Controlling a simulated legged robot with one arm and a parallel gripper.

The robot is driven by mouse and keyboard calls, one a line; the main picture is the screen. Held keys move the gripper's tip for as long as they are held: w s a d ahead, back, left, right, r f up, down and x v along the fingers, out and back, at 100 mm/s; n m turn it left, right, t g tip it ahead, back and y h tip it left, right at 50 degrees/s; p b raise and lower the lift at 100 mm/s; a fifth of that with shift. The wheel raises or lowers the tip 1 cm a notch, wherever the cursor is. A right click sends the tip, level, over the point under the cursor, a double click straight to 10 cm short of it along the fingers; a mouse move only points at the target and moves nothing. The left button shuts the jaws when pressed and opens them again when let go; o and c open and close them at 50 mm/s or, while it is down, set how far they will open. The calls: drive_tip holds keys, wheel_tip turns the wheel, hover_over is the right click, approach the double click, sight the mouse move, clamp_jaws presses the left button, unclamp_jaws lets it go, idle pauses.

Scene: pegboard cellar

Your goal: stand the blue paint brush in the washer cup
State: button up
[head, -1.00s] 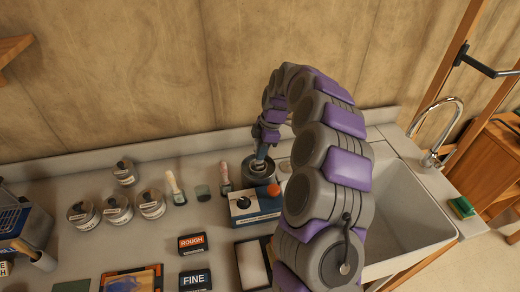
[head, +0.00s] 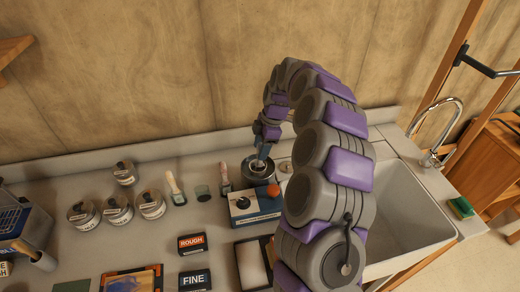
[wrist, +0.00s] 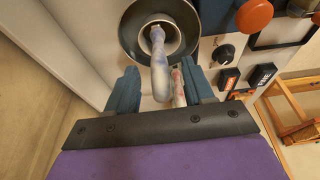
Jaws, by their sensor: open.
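The washer cup (head: 258,172) is a round dark metal pot at the back of the counter, left of the sink. In the wrist view its wide rim (wrist: 128,38) and pale inner ring show. The paint brush (wrist: 158,66), with a pale, blue-stained handle, has its far end inside the inner ring and its near end toward me. My gripper (wrist: 161,84) is open, with one teal finger on each side of the handle and gaps between. In the head view my gripper (head: 264,146) is just above the cup. The brush's lower end is hidden in the cup.
A blue-grey box (head: 254,206) with an orange knob stands just in front of the cup. Several tins (head: 117,210) stand farther left. The sink (head: 405,215) is right.

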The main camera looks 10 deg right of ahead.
drive_tip(key=p+v, duration=0.2)
drive_tip(key=v, duration=1.3)
drive_tip(key=shift+r, duration=0.4)
drive_tip(key=s+a+r+m+g, duration=0.1)
drive_tip(key=s+a+r+m, duration=0.2)
drive_tip(key=s, duration=0.6)
drive_tip(key=s+a+r+m, duration=0.1)
drive_tip(key=s+a+m, duration=0.35)
drive_tip(key=s, duration=0.45)
drive_tip(key=s+f+m+h, duration=0.1)
drive_tip(key=s+f+m, duration=0.1)
drive_tip(key=s, duration=0.6)
drive_tip(key=s+d+f+m+h, duration=0.1)
drive_tip(key=s+f+m, duration=0.2)
drive_tip(key=s, duration=0.6)
drive_tip(key=s+d+f+m+h, duration=0.1)
drive_tip(key=s+f+m, duration=0.2)
drive_tip(key=s, duration=0.6)
drive_tip(key=m, duration=0.2)
drive_tip(key=shift+s+f+m+g, duration=0.15)
drive_tip(key=shift+f+m+g, duration=0.05)
drive_tip(key=shift+m+g, duration=0.2)
